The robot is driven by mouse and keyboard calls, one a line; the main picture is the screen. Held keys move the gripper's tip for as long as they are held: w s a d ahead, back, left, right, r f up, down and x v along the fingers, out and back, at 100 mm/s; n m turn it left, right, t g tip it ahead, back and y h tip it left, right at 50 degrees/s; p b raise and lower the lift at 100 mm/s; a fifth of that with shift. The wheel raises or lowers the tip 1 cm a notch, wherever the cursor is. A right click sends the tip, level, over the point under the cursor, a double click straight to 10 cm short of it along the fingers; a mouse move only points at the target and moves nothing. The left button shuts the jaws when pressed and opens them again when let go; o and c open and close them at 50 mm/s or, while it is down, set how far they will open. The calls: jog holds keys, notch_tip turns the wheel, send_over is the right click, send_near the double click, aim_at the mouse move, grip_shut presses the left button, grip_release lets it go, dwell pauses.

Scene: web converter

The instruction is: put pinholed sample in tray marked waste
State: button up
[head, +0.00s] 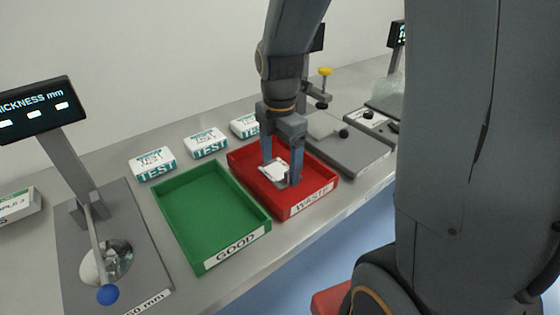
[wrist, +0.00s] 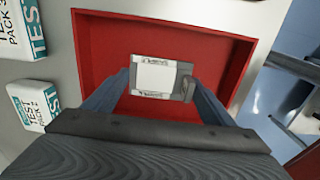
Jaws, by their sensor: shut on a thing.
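My gripper (head: 281,175) points down into the red tray marked WASTE (head: 318,199) and is shut on a small flat sample (head: 273,169). In the wrist view the sample (wrist: 153,78) is a white card with a grey part at its right end, held between the two fingers. Red tray floor (wrist: 215,60) shows all around it. I cannot tell whether the sample touches the tray floor. No pinhole can be made out.
An empty green tray marked GOOD (head: 209,210) stands left of the red one. Several white TEST packs (head: 153,163) line the back. A thickness gauge (head: 75,165) stands at left, a grey plate device (head: 345,150) at right. The bench's front edge is close to the trays.

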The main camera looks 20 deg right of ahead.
aim_at(280, 171)
jog(key=shift+f, duration=0.1)
jog(key=o, duration=1)
notch_tip(280, 171, up, 12)
jog(key=shift+r+b, duration=0.15)
jog(key=shift+b, duration=0.55)
